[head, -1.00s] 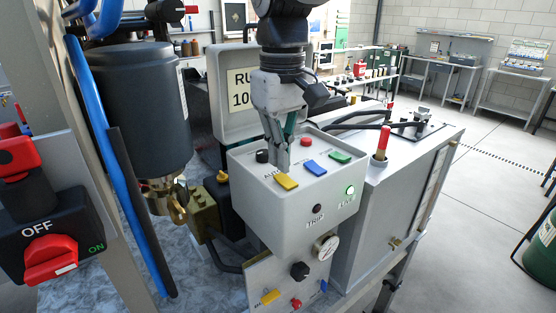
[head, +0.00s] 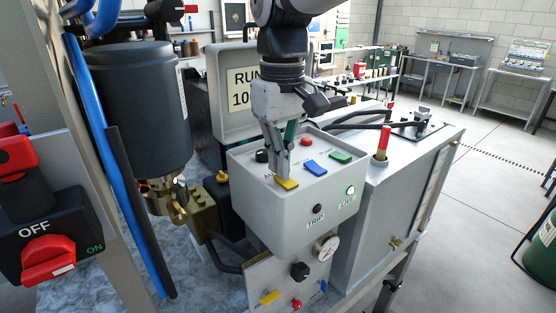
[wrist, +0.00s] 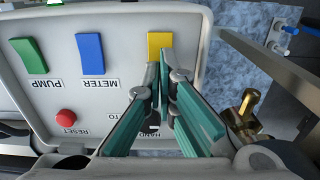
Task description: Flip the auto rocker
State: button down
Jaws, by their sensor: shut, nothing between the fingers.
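The yellow rocker (head: 288,185) sits on the sloped top of the grey control box (head: 262,205), at its left front. My gripper (head: 282,178) is shut and empty, pointing down. Its tips (wrist: 161,70) are at the rocker's label-side end and overlap it in the head view. Whether they touch it or are just above, I cannot tell.
Beside the yellow rocker are a blue rocker (head: 315,167) labelled METER and a green rocker (head: 340,157) labelled PUMP. A red reset button (head: 306,142) and a black knob (head: 262,156) sit behind. The green lamp (head: 351,190) is lit.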

jog(key=shift+f, duration=0.45)
jog(key=shift+r, duration=0.15)
jog(key=shift+r+p, duration=1.4)
jog(key=shift+r, duration=1.95)
jog(key=shift+d, duration=0.1)
jog(key=shift+s+d+r, duration=0.1)
jog(key=shift+s+d, duration=0.05)
jog(key=shift+d, duration=0.1)
jog(key=s+d+f+m+t+b, duration=0.2)
jog(key=s+d+f+m, duration=0.1)
jog(key=s+d, duration=0.4)
jog(key=s+d+f+m+t+b, duration=0.1)
jog(key=s+d+f+m+t, duration=0.2)
jog(key=s+d+f, duration=0.3)
jog(key=s+d, duration=0.2)
jog(key=shift+s+d+m+t+b, duration=0.25)
jog(key=shift+s+m+t+b, duration=0.05)
jog(key=shift+m+b, duration=0.1)
